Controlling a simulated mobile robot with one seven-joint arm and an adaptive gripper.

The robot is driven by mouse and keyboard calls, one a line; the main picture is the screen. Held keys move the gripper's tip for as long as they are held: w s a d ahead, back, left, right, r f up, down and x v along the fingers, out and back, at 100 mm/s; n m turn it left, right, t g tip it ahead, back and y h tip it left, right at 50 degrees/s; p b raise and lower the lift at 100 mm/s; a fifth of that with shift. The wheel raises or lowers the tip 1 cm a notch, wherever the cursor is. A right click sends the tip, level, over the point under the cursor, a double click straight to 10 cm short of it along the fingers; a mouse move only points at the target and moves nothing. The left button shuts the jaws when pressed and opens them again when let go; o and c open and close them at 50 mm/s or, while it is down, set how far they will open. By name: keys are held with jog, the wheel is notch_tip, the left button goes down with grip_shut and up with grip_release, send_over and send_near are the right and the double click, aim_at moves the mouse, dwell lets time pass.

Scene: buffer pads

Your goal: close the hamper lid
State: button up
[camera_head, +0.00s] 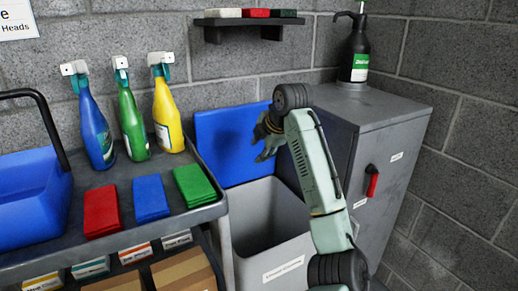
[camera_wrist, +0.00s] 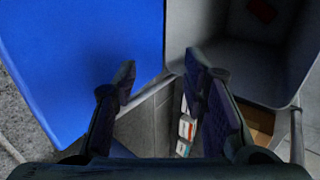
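The hamper (camera_head: 272,237) is a grey bin with a label on its front, between the cart and the grey cabinet. Its blue lid (camera_head: 222,137) stands open, upright at the back near the wall. My gripper (camera_head: 264,151) is in front of the lid's right part, above the bin's opening. In the wrist view the blue lid (camera_wrist: 82,50) fills the left and the grey bin (camera_wrist: 235,45) is at the upper right. My gripper's fingers (camera_wrist: 160,85) are spread apart with nothing between them. I cannot tell whether a finger touches the lid.
A cart (camera_head: 122,180) at left holds spray bottles (camera_head: 132,122), folded cloths (camera_head: 151,198) and a blue bucket (camera_head: 30,200). A grey cabinet (camera_head: 385,140) with a black sprayer (camera_head: 355,50) on top stands close at right. A wall shelf (camera_head: 248,21) hangs above the lid.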

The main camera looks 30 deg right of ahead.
jog(key=shift+w+f, duration=0.4)
jog(key=shift+f, duration=0.1)
jog(key=shift+c, duration=0.6)
grip_shut()
dwell(0.3)
jog(key=shift+o, duration=0.6)
grip_release()
jog(key=shift+s+r, duration=0.1)
jog(key=shift+r, duration=0.05)
